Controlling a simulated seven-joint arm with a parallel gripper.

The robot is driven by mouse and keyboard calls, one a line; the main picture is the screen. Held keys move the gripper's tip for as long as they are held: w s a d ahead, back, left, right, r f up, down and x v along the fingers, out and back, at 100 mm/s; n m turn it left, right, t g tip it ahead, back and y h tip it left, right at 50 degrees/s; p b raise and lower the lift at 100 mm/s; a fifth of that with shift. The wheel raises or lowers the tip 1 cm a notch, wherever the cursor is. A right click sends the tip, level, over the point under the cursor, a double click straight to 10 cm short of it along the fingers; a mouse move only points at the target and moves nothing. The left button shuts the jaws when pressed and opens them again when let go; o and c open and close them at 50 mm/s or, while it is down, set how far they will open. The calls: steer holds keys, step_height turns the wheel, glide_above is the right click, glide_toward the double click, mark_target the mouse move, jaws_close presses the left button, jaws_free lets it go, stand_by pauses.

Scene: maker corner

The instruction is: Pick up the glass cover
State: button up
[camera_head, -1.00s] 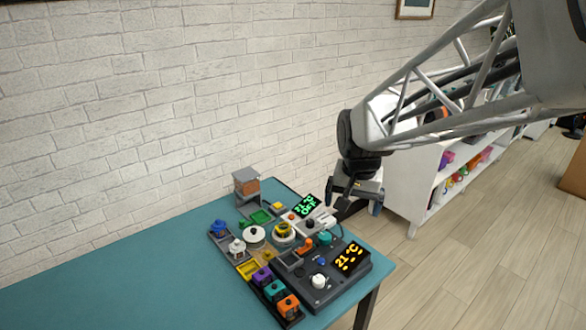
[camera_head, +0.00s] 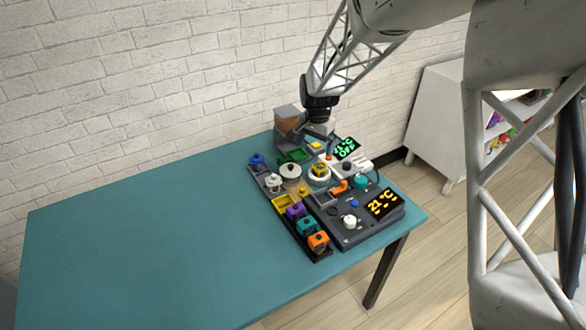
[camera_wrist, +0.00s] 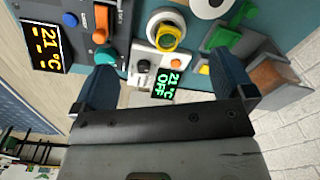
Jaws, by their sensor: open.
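My gripper (camera_wrist: 163,64) is open and empty in the wrist view, its two dark blue fingers wide apart above the device boards. In the head view my gripper (camera_head: 318,131) hangs low over the back of the table, next to a grey-framed brown box. No clear glass cover stands out. A round white lid-like piece with a dark knob (camera_head: 290,171) sits left of the gripper; I cannot tell if it is the glass cover. A yellow piece on a white round base (camera_head: 319,173) stands below the gripper and shows between the fingers in the wrist view (camera_wrist: 165,35).
The grey-framed brown box (camera_head: 287,122) stands at the table's back edge. A dark panel with an orange display (camera_head: 382,204) and a green display (camera_head: 346,148) lie right. Several coloured blocks (camera_head: 306,226) line the front. The teal table (camera_head: 150,235) is clear at left.

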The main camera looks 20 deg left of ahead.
glide_above(290, 165)
steer(key=shift+m, duration=0.3)
steer(key=f, duration=0.8)
steer(key=shift+s+d+f, duration=0.15)
steer(key=shift+d+f, duration=0.05)
steer(key=shift+f, duration=0.15)
steer(key=shift+f, duration=1.3)
steer(key=shift+a+f, duration=0.1)
steer(key=shift+f, duration=2.5)
steer(key=c, duration=0.8)
